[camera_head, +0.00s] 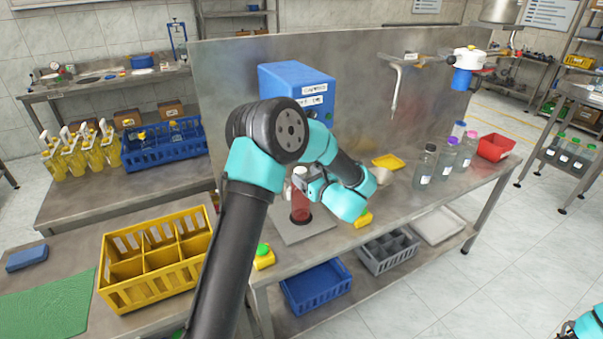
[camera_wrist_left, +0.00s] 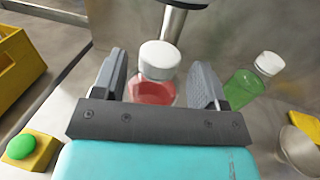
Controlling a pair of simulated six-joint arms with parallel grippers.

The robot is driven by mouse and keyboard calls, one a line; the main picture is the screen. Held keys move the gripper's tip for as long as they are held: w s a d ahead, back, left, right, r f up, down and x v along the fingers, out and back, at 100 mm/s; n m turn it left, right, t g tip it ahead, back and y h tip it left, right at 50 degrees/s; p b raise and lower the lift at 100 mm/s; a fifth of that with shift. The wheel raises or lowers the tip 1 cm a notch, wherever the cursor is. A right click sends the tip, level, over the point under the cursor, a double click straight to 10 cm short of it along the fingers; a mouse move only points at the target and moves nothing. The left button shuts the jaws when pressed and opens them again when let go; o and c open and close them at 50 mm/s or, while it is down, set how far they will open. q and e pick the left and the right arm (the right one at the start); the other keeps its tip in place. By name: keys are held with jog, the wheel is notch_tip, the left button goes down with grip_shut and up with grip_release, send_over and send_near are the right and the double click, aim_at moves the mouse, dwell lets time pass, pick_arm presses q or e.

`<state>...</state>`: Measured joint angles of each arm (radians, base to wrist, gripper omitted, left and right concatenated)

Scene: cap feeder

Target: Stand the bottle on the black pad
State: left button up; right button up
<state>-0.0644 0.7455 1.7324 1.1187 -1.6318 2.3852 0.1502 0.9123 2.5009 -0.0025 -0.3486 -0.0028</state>
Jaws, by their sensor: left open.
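The red bottle (camera_head: 300,208) with a white cap stands upright on the grey plate, at the blue machine's foot. A dark edge of the black pad (camera_head: 308,220) shows around its base; most of the pad is hidden. In the left wrist view the bottle (camera_wrist_left: 153,92) is between the two fingers, with gaps at both sides. My left gripper (camera_head: 302,184) is open around the bottle's upper part and also shows in the left wrist view (camera_wrist_left: 166,84). My right gripper is out of view.
The blue machine (camera_head: 290,80) stands behind the bottle. A metal rod (camera_wrist_left: 173,22) is close behind the cap. A green bottle (camera_wrist_left: 252,82) stands to the right. Button boxes (camera_head: 263,257), a yellow crate (camera_head: 155,290) and several capped bottles (camera_head: 425,166) stand farther off.

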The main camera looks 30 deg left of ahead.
pick_arm(q)
jog(key=v, duration=0.9)
jog(key=shift+a, duration=0.1)
